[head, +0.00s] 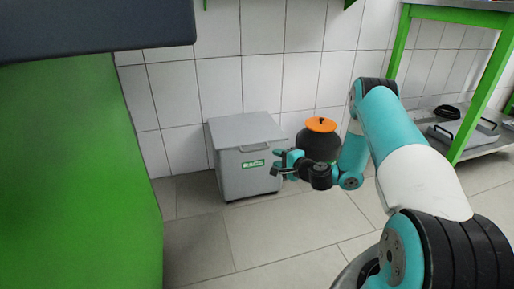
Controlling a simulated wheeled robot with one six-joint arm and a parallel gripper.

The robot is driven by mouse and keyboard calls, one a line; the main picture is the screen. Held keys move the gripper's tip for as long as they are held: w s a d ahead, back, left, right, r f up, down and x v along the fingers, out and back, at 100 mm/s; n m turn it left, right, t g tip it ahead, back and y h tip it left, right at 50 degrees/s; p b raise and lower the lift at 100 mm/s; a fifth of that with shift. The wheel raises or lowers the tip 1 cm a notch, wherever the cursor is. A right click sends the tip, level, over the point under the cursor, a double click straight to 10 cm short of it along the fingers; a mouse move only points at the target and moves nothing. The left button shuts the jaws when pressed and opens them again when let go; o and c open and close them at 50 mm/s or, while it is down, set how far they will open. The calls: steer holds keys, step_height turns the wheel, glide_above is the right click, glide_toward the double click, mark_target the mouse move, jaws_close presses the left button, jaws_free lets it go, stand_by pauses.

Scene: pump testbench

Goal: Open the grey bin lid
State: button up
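The grey bin (234,182) stands on the tiled floor against the white tiled wall. It has a green and white label on its front. Its flat grey lid (242,129) is shut, with a handle at the front edge above the label. My gripper (277,162) is in front of the bin's right side in the picture, near the label and below the lid's front right corner. Its fingers look spread apart with nothing between them. I cannot tell whether it touches the bin.
A dark round container with an orange lid (320,124) stands right of the bin, partly behind my arm. A large green cabinet (75,180) with a dark top fills the left. A green-framed table (481,75) with a low shelf is at right. Floor before the bin is clear.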

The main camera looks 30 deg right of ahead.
mark_target(258, 150)
steer(key=b+x, duration=0.4)
steer(key=x, duration=0.8)
steer(key=shift+w+f, duration=0.1)
steer(key=shift+c, duration=0.2)
jaws_close()
